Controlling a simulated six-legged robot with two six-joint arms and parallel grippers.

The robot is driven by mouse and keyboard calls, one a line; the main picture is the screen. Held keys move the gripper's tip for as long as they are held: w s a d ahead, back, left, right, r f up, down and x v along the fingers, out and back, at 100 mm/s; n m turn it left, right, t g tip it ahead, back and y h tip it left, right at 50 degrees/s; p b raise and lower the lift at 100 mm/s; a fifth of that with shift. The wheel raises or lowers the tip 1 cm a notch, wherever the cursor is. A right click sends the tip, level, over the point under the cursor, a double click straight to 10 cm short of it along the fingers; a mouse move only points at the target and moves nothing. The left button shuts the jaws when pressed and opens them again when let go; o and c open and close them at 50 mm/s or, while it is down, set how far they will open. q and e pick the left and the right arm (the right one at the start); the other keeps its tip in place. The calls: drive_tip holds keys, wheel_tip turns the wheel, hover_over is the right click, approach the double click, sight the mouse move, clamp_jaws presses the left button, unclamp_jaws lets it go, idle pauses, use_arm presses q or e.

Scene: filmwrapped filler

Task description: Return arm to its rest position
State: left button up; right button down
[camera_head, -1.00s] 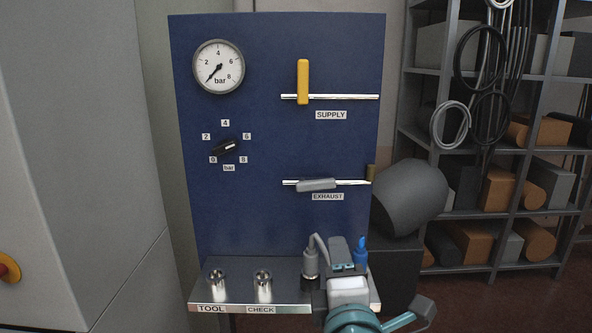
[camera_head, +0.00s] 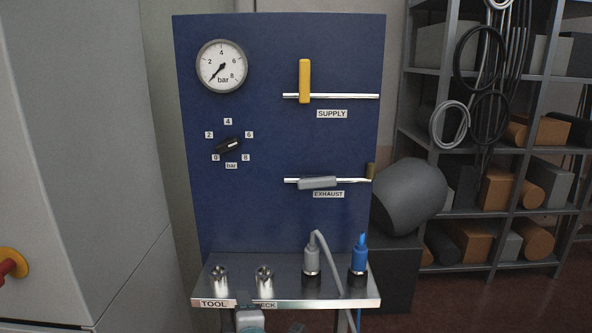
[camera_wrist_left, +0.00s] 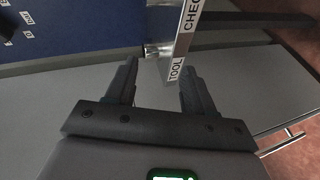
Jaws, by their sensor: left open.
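My left gripper (camera_head: 247,298) shows only in part at the bottom edge of the head view, in front of the CHECK label. In the left wrist view the left gripper (camera_wrist_left: 160,82) has its two dark fingers spread with nothing between them. The shelf edge with the TOOL label (camera_wrist_left: 176,70) lies beyond the fingertips. A grey plug with a hose (camera_head: 312,255) and a blue plug (camera_head: 359,256) stand upright at the right of the metal shelf (camera_head: 290,302), clear of the gripper. My right gripper is not in view.
The blue panel (camera_head: 270,130) carries a gauge (camera_head: 221,67) reading near 0, a black knob (camera_head: 229,146), an upright yellow SUPPLY handle (camera_head: 304,81) and a grey EXHAUST handle (camera_head: 317,182) along its pipe. A grey cabinet (camera_head: 80,150) stands left. A storage rack (camera_head: 480,215) stands right.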

use_arm(q)
drive_tip(key=s+a+f+m+g+h, duration=0.1)
drive_tip(key=s+a+f+m+g, duration=0.2)
drive_tip(key=f, duration=0.6)
drive_tip(key=s+a+f+m+g+h, duration=0.1)
drive_tip(key=s+a+f, duration=0.25)
drive_tip(key=f, duration=0.45)
drive_tip(key=s+a+f+m+g+h, duration=0.1)
drive_tip(key=s+a+f+m+g, duration=0.2)
drive_tip(key=f, duration=0.6)
drive_tip(key=s+d+f+m+g+h, duration=0.2)
drive_tip(key=s+d+m, duration=0.1)
drive_tip(key=s, duration=0.4)
drive_tip(key=s+d+f+m+g+h, duration=0.2)
drive_tip(key=s+d+m, duration=0.1)
drive_tip(key=s, duration=0.4)
drive_tip(key=s+d+f+m+g+h, duration=0.1)
drive_tip(key=s+m, duration=0.3)
drive_tip(key=s, duration=0.4)
drive_tip(key=shift+d+f+m+g+h, duration=0.4)
drive_tip(key=shift+d+f+g, duration=0.3)
drive_tip(key=shift+d+f, duration=0.15)
